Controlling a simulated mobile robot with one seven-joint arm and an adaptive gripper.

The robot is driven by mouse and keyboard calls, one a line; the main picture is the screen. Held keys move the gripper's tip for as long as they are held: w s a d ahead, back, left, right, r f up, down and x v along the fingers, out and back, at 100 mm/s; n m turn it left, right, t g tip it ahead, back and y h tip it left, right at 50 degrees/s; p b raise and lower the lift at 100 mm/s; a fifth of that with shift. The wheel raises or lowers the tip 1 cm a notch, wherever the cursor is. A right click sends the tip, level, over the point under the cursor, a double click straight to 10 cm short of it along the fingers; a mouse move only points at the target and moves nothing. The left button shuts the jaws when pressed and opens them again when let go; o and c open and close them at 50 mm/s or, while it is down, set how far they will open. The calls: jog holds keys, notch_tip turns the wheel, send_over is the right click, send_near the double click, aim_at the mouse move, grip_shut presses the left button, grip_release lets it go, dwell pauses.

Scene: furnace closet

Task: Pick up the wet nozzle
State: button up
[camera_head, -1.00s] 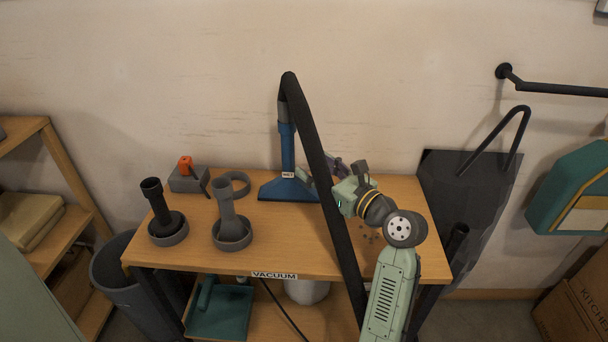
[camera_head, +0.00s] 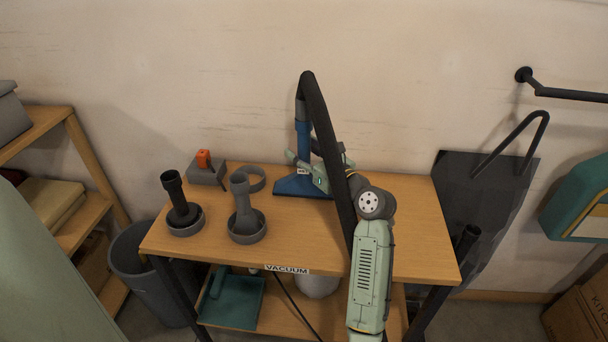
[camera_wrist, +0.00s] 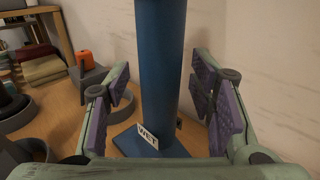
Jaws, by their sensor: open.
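The wet nozzle (camera_head: 303,143) is a blue tube with a wide flat foot and a "WET" label. It stands upright at the back of the wooden bench, with a black hose joined to its top. In the wrist view the blue tube (camera_wrist: 162,65) rises between my gripper's purple pads. My gripper (camera_wrist: 165,105) is open, with a gap visible on each side of the tube. In the head view my gripper (camera_head: 318,168) is at the tube's lower part, partly hidden by the hose and my arm.
Two dark grey nozzles stand in round holders (camera_head: 185,222) (camera_head: 246,228) on the bench's left side. A grey block with an orange top (camera_head: 205,170) and an empty ring (camera_head: 250,179) lie behind them. The black hose (camera_head: 330,140) runs down across the bench. The bench's right side (camera_head: 425,235) is clear.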

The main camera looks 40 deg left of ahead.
jog(key=shift+c, duration=0.6)
grip_shut()
